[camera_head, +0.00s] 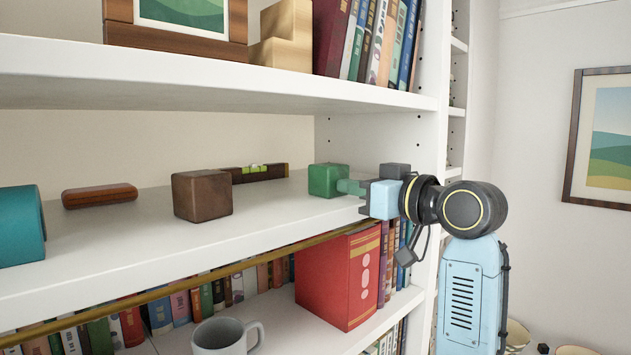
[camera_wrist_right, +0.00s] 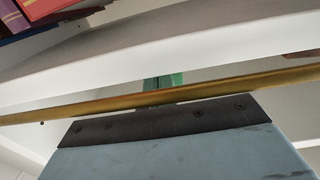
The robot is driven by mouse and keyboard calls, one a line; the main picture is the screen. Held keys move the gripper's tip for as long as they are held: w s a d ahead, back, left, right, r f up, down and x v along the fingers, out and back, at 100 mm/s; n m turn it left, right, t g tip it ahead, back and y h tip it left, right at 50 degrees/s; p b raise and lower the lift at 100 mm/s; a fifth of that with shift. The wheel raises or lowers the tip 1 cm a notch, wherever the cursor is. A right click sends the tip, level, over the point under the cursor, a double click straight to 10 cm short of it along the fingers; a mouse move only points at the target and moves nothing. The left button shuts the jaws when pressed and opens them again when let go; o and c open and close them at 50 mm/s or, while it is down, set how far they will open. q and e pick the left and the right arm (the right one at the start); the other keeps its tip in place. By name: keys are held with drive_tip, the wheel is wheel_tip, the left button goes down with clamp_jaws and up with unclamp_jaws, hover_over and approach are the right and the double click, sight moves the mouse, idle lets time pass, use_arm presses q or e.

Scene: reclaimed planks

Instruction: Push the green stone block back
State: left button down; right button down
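The green stone block (camera_head: 326,180) stands upright on the middle shelf (camera_head: 270,222), near its right end. My right gripper (camera_head: 350,187) reaches in from the right, with its narrow green fingertips together and nothing between them. The tips are right beside the block's right side; I cannot tell whether they touch it. In the right wrist view a small green patch (camera_wrist_right: 163,82) shows behind a brass rail, and I cannot tell block from fingertips there. My left gripper is not in view.
A dark brown cube (camera_head: 202,195), a spirit level (camera_head: 258,172), a reddish-brown bar (camera_head: 99,195) and a teal object (camera_head: 20,226) are on the same shelf. A brass rail (camera_head: 250,262) runs below its front edge. The shelf's right upright (camera_head: 432,130) stands close to my wrist.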

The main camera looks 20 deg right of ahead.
drive_tip(key=shift+x, duration=1.3)
drive_tip(key=shift+v, duration=2.05)
